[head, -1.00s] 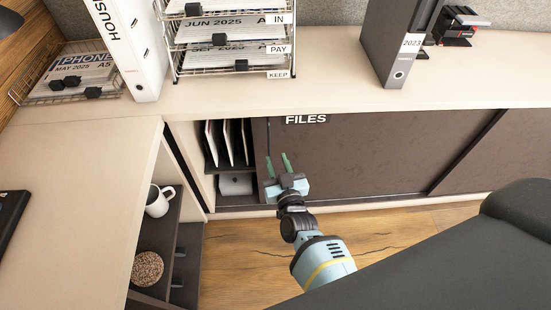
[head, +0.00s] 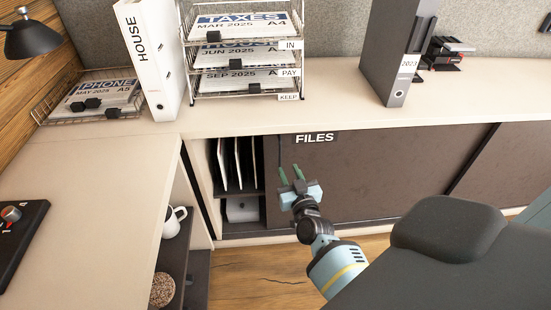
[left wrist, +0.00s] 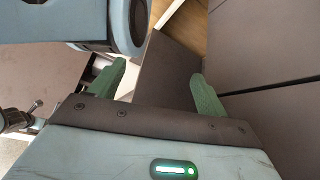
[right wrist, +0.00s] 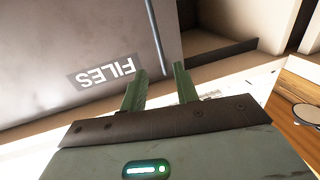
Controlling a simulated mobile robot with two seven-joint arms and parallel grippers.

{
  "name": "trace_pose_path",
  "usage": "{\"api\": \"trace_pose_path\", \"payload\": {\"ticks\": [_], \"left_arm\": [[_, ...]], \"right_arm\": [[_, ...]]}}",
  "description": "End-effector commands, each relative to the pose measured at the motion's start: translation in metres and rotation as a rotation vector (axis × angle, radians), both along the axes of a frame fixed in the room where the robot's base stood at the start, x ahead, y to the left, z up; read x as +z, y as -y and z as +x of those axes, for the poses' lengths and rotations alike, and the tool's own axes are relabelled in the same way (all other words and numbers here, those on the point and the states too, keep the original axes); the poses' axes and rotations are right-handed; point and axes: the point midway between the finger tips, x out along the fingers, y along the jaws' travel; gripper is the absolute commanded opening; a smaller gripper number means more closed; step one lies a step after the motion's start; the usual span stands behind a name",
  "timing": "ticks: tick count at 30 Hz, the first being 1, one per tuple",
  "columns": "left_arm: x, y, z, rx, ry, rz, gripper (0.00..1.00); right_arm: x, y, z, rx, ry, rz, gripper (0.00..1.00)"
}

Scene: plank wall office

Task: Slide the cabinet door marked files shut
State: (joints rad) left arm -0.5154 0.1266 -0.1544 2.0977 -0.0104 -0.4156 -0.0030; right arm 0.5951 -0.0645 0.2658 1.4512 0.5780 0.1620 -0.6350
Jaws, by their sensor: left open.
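The brown cabinet door (head: 370,180) carries a FILES label (head: 314,138) at its top. To its left the cabinet stands open, showing upright white folders (head: 238,163). A thin dark upright handle (head: 280,150) is near the door's left edge; it also shows as a grey bar in the right wrist view (right wrist: 154,32). My right gripper (head: 291,175) is in front of the door by the handle's lower end, fingers apart. In the right wrist view the bar runs down toward the gap between the fingertips; contact is unclear. My left gripper (left wrist: 160,75) is open and empty, outside the head view.
A second brown door panel (head: 500,165) is at the right. The pale countertop (head: 330,100) above holds a wire letter tray (head: 240,95), a white binder (head: 150,60) and a grey binder (head: 392,60). Left shelves hold a mug (head: 173,221) and a woven ball (head: 161,290).

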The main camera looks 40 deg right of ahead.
Motion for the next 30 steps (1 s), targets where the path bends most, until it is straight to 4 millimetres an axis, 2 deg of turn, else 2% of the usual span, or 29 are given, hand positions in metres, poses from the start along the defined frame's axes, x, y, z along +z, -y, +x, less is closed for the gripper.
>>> {"api": "trace_pose_path", "payload": {"ticks": [16,21,29,30], "left_arm": [[-0.017,0.001,-0.002,0.002,-0.012,0.002,0.76],[-0.019,-0.001,0.001,-0.003,-0.007,0.005,0.76],[-0.018,-0.002,0.004,-0.008,-0.002,0.008,0.76],[-0.018,-0.002,0.004,-0.008,-0.001,0.008,0.76]], "right_arm": [[-0.001,0.023,0.064,0.001,0.000,0.000,0.30],[-0.001,0.026,0.071,0.001,0.000,0.000,0.30],[0.000,0.026,0.072,0.001,0.000,0.000,0.30],[0.000,0.026,0.072,0.001,0.000,0.000,0.25]]}}
